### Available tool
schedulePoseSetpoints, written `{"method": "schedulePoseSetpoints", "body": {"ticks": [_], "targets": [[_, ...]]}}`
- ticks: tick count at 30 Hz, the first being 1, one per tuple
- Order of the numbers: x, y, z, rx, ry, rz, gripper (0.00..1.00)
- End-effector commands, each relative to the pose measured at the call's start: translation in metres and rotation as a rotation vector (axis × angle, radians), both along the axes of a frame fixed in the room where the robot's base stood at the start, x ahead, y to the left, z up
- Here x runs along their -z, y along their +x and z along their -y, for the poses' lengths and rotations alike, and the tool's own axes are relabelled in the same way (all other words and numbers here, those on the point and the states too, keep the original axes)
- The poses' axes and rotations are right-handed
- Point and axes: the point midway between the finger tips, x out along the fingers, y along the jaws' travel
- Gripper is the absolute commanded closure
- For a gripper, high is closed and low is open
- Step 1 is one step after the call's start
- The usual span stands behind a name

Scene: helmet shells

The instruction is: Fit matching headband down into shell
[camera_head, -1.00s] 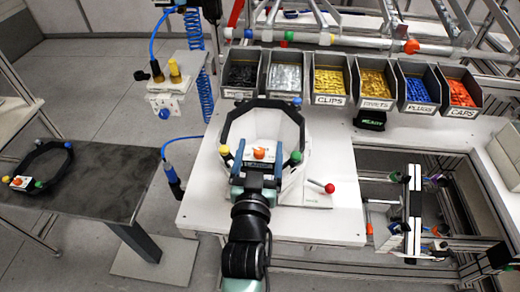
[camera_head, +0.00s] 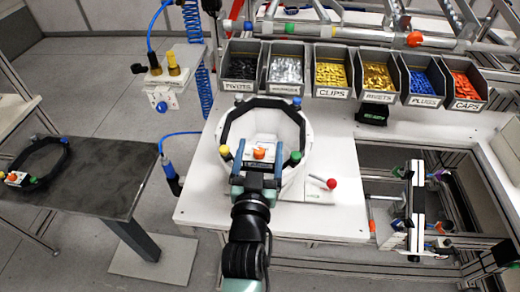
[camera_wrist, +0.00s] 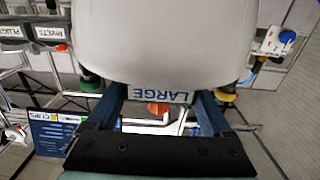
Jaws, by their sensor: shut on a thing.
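The white shell (camera_head: 305,168) stands open side up on the white bench. My gripper (camera_head: 258,172) is shut on this front part, at the near side of the shell. In the wrist view the shell's pale curved wall (camera_wrist: 165,40) fills the top centre, and a "LARGE" label (camera_wrist: 170,88) shows between my fingers (camera_wrist: 165,100). I cannot tell how deep the headband sits.
A second black headband (camera_head: 62,165) lies on the dark side table (camera_head: 110,178) at left. A red-knobbed lever (camera_head: 331,184) stands right of the shell. Labelled parts bins (camera_head: 330,93) line the back. A blue hose tool (camera_head: 170,172) hangs at the bench's left edge.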

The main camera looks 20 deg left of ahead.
Motion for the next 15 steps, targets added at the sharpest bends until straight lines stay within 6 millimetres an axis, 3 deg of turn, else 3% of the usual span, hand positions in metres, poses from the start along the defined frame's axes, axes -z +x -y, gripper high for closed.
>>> {"method": "schedulePoseSetpoints", "body": {"ticks": [1, 3, 4, 15], "targets": [[0.0007, 0.0001, 0.0000, 0.000, 0.001, 0.002, 0.14], [-0.0002, 0.0001, 0.0000, 0.000, 0.001, 0.002, 0.01], [-0.0002, 0.0001, 0.0000, 0.000, 0.000, 0.001, 0.00], [0.0023, -0.0097, 0.0026, 0.000, 0.000, -0.001, 0.00]]}}
